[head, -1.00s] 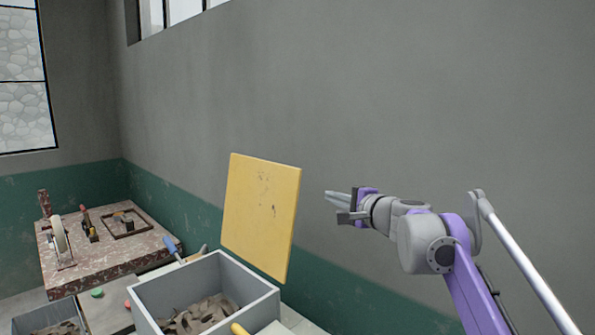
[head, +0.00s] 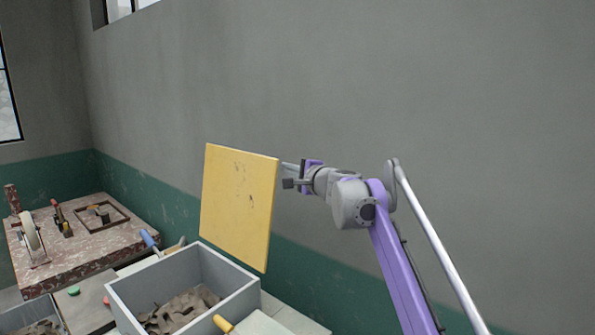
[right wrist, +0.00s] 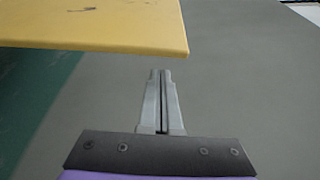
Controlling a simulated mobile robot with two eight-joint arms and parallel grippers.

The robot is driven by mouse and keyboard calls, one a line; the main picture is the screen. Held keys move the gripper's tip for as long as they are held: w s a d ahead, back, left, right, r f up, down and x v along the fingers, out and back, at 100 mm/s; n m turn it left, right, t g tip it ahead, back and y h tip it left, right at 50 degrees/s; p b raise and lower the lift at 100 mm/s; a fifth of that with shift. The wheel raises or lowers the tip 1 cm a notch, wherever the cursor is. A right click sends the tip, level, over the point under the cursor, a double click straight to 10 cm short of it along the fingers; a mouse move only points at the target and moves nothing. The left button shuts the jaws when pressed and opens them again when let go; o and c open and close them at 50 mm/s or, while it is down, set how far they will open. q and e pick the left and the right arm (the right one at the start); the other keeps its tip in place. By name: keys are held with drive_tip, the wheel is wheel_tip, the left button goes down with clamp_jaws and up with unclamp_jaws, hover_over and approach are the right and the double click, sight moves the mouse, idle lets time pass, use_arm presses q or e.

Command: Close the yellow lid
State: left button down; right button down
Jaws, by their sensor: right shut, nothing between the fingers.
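The yellow lid (head: 238,207) stands upright, open, at the back edge of the grey box (head: 190,290); a few dark marks show on its face. In the right wrist view the lid (right wrist: 90,25) spans the upper left. My right gripper (head: 286,167) is at the lid's upper right edge in the head view, its fingertips partly hidden behind the lid. In the right wrist view my gripper's fingers (right wrist: 161,76) are shut together and empty, just below the lid's edge; I cannot tell whether they touch it. My left gripper is out of view.
Clay trimmings (head: 180,310) lie in the box. A yellow-handled tool (head: 223,324) lies by its front right. A reddish slab table (head: 95,250) with tools stands at the left. A grey wall (head: 430,90) rises behind.

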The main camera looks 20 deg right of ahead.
drive_tip(key=shift+s+a+r, duration=0.2)
drive_tip(key=shift+s+a, duration=0.55)
drive_tip(key=shift+a, duration=0.15)
drive_tip(key=shift+s+a+r, duration=0.1)
drive_tip(key=shift+s+r, duration=0.05)
drive_tip(key=shift+s, duration=0.05)
